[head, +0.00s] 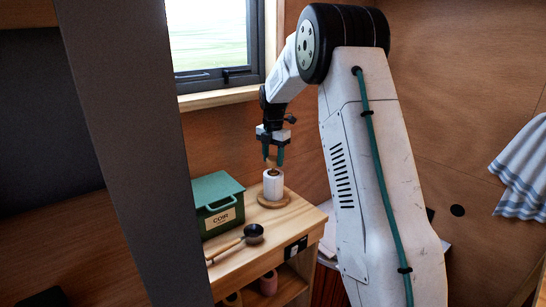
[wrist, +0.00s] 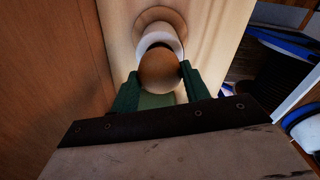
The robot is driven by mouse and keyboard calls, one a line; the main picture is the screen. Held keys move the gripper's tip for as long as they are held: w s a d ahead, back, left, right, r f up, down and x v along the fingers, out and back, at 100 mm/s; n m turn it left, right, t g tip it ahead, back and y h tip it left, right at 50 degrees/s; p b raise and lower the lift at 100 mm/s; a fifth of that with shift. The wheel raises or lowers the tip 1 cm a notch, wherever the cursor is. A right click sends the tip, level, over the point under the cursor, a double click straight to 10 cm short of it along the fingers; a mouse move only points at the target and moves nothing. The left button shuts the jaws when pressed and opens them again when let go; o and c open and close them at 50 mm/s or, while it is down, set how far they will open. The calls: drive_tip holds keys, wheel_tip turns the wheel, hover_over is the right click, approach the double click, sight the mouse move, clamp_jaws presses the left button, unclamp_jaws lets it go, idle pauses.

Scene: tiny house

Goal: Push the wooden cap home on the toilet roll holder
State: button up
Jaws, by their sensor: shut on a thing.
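A round wooden cap (wrist: 160,69) is held between the green fingers of my gripper (head: 273,158). The cap also shows small in the head view, between the fingertips (head: 271,164). Below it a white toilet roll (head: 273,185) stands upright on the round wooden base (head: 263,202) of the holder. The wrist view shows the roll (wrist: 154,41) and base (wrist: 160,15) beyond the cap, which hides part of the roll's opening. The cap is over the near side of the roll in that view. I cannot tell whether it touches the holder's post.
A green box marked COIR (head: 216,207) stands left of the roll on the wooden counter (head: 283,226). A scoop with a dark bowl (head: 254,233) lies in front. A window (head: 212,40) is behind. A striped cloth (head: 525,172) hangs at the right.

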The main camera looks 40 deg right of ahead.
sight(273, 158)
drive_tip(key=shift+f, duration=1.15)
drive_tip(key=o, duration=1)
drive_tip(key=shift+o, duration=0.2)
wheel_tip(273, 158, up, 8)
drive_tip(key=shift+f, duration=0.15)
